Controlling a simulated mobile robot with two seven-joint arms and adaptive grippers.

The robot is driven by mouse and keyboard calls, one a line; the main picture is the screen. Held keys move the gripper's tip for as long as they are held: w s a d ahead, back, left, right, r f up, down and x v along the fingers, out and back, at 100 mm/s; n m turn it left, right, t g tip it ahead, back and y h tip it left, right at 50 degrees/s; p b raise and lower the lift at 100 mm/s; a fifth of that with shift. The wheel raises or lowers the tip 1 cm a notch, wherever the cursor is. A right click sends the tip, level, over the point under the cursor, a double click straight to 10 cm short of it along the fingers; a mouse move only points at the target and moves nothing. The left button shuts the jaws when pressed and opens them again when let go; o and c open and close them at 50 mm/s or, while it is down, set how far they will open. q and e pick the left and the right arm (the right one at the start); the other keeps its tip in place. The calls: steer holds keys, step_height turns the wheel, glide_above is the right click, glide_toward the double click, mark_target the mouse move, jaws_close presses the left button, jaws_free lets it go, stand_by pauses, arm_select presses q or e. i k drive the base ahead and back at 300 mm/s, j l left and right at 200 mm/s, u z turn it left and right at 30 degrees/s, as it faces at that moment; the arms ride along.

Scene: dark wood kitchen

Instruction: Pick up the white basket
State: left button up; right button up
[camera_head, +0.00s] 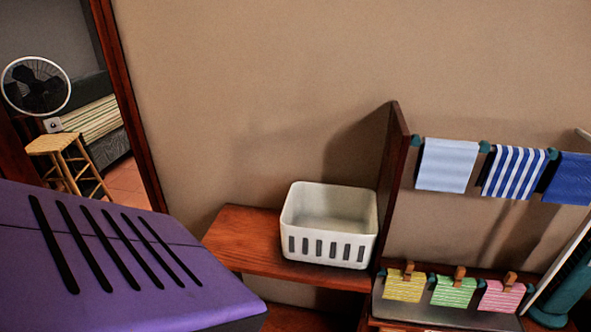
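The white basket (308,247) stands upright on a reddish-brown wooden shelf (243,247), against the beige wall. It is a rectangular open tub with rounded corners and a row of dark slots in its front face. The visible part of its inside looks empty. Its right side is close to a tall wooden side panel (393,187). Neither of my grippers shows in the head view, so nothing of mine is seen touching the basket.
A large purple surface with black slots (60,275) fills the lower left. Striped and plain cloths (514,173) hang on a rod at right, above small colored cloths (454,291). A stool (58,145) and fan (36,86) show through the doorway. Shelf left of the basket is clear.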

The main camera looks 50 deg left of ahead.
mark_target(321, 224)
steer(key=k+u, duration=0.1)
steer(key=u, duration=1.2)
steer(key=i+j+z, duration=0.2)
steer(key=j+z, duration=0.15)
steer(key=i+j+z, duration=0.15)
steer(key=j+z, duration=0.2)
